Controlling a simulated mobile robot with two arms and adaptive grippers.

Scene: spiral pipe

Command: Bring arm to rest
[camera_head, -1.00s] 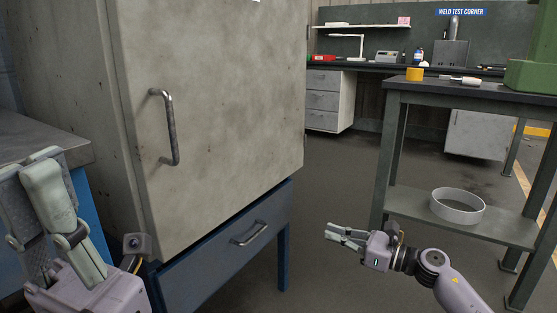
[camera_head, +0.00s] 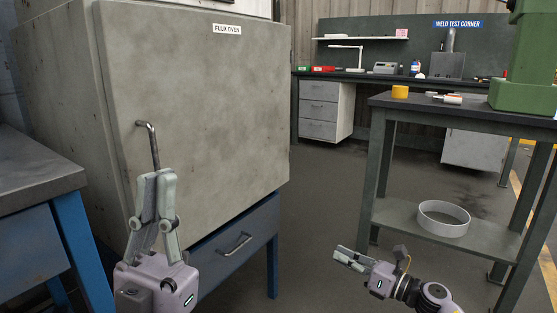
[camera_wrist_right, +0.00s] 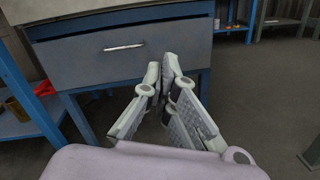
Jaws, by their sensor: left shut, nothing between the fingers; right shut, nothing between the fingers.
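My left gripper (camera_head: 157,182) points up in front of the flux oven door in the head view. Its fingers are together and empty, and they cover the lower part of the door handle (camera_head: 148,140). Whether they touch the handle I cannot tell. My right gripper (camera_head: 337,252) is at the lower middle right, over open floor and left of the green-grey table. It is shut with nothing in it. The right wrist view shows its fingertips (camera_wrist_right: 166,62) close together, in front of the blue drawer.
The flux oven (camera_head: 215,110) is closed, above a blue drawer (camera_head: 238,243). A blue-legged bench (camera_head: 35,170) stands at left. The table (camera_head: 455,105) at right carries a yellow roll (camera_head: 400,91); a grey ring (camera_head: 444,218) lies on its lower shelf. Floor between is clear.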

